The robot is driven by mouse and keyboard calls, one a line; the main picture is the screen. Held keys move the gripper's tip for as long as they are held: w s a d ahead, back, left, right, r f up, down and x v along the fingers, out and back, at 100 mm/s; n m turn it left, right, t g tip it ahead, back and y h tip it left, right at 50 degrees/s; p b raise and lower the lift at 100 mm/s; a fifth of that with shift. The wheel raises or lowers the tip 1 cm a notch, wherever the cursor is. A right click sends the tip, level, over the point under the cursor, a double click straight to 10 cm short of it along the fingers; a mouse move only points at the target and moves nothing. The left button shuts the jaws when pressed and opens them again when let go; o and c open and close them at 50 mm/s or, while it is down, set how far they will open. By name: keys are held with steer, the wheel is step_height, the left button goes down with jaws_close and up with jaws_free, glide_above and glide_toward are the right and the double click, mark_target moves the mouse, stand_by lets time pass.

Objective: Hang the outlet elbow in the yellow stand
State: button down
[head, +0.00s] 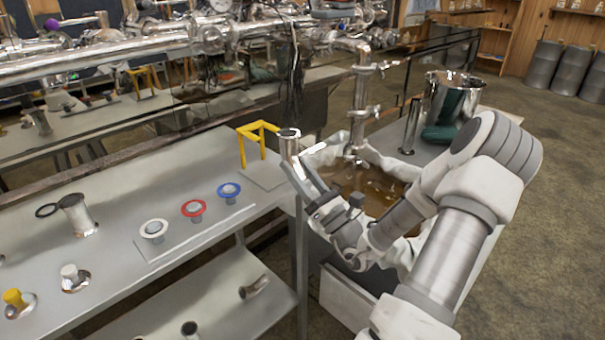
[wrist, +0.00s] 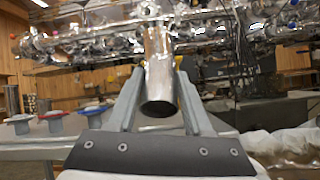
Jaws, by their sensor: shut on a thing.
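My gripper (head: 297,168) is shut on a shiny metal pipe piece, the outlet elbow (head: 290,146), and holds it upright above the right end of the steel table. In the wrist view the elbow (wrist: 160,72) stands between the two fingers (wrist: 158,92), its open lower end facing me. The yellow stand (head: 258,143) is a bent yellow frame on a grey base plate, just left of the elbow in the head view. In the wrist view a little yellow (wrist: 179,63) shows behind the elbow; most of the stand is hidden there. I cannot tell whether elbow and stand touch.
The steel table (head: 110,185) holds white (head: 154,229), red (head: 193,208) and blue (head: 229,190) ringed fittings and loose metal pipe pieces. Right of my gripper is an open basin (head: 365,182) with a vertical pipe (head: 361,100) above it. A steel pot (head: 450,98) stands behind my arm.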

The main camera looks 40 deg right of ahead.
steer(key=shift+w+a+f+b, duration=0.1)
steer(key=shift+w+f+b, duration=0.3)
steer(key=shift+w, duration=0.35)
steer(key=shift+r, duration=0.1)
steer(key=shift+w, duration=0.2)
steer(key=shift+w+f, duration=0.2)
steer(key=shift+w, duration=0.25)
steer(key=shift+w+p, duration=0.2)
steer(key=shift+p, duration=0.1)
steer(key=shift+w+a+p, duration=0.1)
steer(key=shift+w+p, duration=0.45)
steer(key=shift+w, duration=0.05)
steer(key=shift+w+a+p, duration=0.1)
steer(key=shift+w+p, duration=0.4)
steer(key=shift+w, duration=0.65)
